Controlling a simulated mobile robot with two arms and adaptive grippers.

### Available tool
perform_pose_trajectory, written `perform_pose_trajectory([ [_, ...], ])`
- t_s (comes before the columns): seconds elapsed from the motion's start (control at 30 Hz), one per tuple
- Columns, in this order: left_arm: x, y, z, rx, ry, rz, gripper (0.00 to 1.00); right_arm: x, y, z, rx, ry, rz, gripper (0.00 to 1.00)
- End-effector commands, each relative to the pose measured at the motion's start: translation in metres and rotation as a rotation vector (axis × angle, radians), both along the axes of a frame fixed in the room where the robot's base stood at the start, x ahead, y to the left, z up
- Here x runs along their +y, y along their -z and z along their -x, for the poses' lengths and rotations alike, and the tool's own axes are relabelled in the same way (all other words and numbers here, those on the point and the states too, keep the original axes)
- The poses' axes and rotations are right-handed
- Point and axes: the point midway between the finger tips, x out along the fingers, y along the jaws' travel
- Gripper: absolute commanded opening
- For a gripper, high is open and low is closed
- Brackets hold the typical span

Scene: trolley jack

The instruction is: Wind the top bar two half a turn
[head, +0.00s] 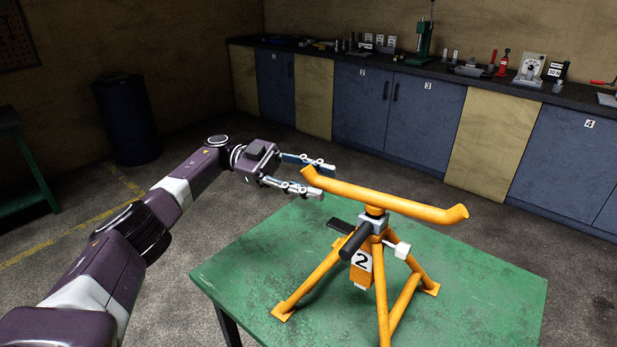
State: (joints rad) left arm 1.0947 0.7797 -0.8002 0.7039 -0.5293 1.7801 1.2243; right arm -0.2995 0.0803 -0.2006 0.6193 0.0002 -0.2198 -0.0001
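The orange top bar (385,198) with upturned ends sits across the head of an orange tripod stand (313,279) on the green table. A plate (362,261) marked 2 hangs on the stand. I cannot tell whether either finger touches the bar. My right gripper is not in view.
The green table (470,297) has free room right of the stand. A dark flat piece (340,226) lies behind the stand. A workbench (425,110) with tools runs along the back wall. A dark barrel (128,120) stands at the left.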

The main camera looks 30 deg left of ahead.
Motion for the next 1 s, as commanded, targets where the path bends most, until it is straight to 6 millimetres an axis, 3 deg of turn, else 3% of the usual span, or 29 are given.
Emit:
perform_pose_trajectory([
  [0.33, 0.024, 0.000, -0.001, -0.001, -0.002, 0.001, 0.36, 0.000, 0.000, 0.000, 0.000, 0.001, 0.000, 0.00],
  [1.0, 0.026, 0.000, 0.000, 0.000, -0.001, 0.001, 0.36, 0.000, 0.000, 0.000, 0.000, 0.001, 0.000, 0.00],
])
